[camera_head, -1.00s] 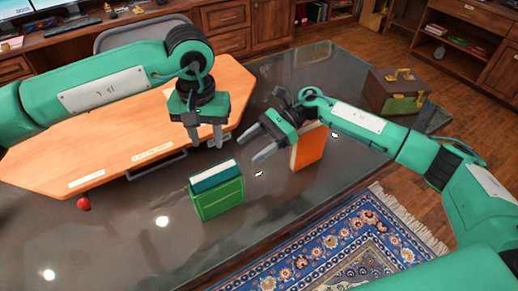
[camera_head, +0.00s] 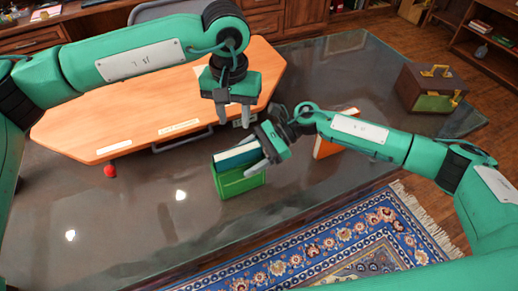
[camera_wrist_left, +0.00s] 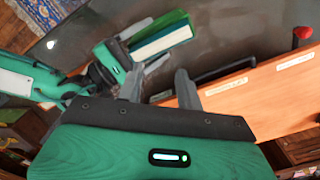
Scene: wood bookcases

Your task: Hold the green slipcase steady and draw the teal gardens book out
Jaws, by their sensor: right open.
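The green slipcase (camera_head: 241,182) stands on the dark glossy tabletop, with the teal book (camera_head: 236,155) inside, its top edge and pale pages showing above the case. In the left wrist view the slipcase (camera_wrist_left: 160,24) and the book's pale pages (camera_wrist_left: 164,44) lie beyond my fingers. My right gripper (camera_head: 263,150) is open at the slipcase's right end, its fingers close to the case and book; contact is unclear. My left gripper (camera_head: 233,114) is open and empty, pointing down above and behind the slipcase. Its spread fingers (camera_wrist_left: 160,88) show in the wrist view.
An orange book (camera_head: 328,148) stands right of the slipcase, partly behind my right arm. A large wooden board (camera_head: 130,125) with labels lies behind and left. A brown and green case (camera_head: 430,90) is far right. The front-left tabletop is clear.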

